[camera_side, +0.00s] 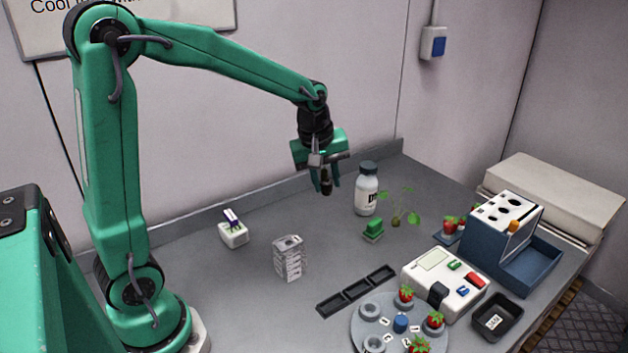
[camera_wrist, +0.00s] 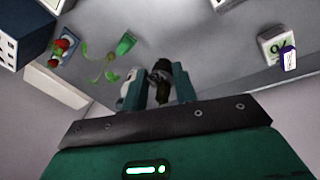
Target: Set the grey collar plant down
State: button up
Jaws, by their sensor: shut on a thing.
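My gripper (camera_side: 326,183) is in the air above the back middle of the bench, pointing down. It is shut on a small dark thing (camera_side: 327,187), which hangs between the fingertips. In the wrist view the held thing (camera_wrist: 162,88) shows a dark round end and a dark olive body; I cannot tell whether it is the grey collar plant. A leafy green seedling (camera_side: 398,208) with a small brownish base is on the bench to the right, apart from my gripper. Its leaves also show in the wrist view (camera_wrist: 97,52).
A white bottle (camera_side: 367,195) and green block (camera_side: 373,232) stand near the gripper. A round grey plate (camera_side: 385,328) carries grey rings and red berries. A black three-part tray (camera_side: 357,291), small stack (camera_side: 289,260), white button box (camera_side: 418,282) and blue rack (camera_side: 478,262) stand around.

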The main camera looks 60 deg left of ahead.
notch_tip(320, 180, down, 6)
jog(key=s+d, duration=0.1)
jog(key=s, duration=0.1)
jog(key=shift+s, duration=0.4)
jog(key=shift+y, duration=0.3)
jog(key=a+f, duration=0.2)
jog(key=a, duration=0.1)
jog(key=w+a+f, duration=0.1)
jog(key=a+f, duration=0.1)
jog(key=a, duration=0.2)
jog(key=w+a+f, duration=0.1)
jog(key=a+f, duration=0.2)
jog(key=a, duration=0.1)
jog(key=shift+a, duration=0.25)
jog(key=shift+f, duration=1.95)
jog(key=shift+f, duration=0.1)
jog(key=o, duration=1)
jog(key=shift+c, duration=0.2)
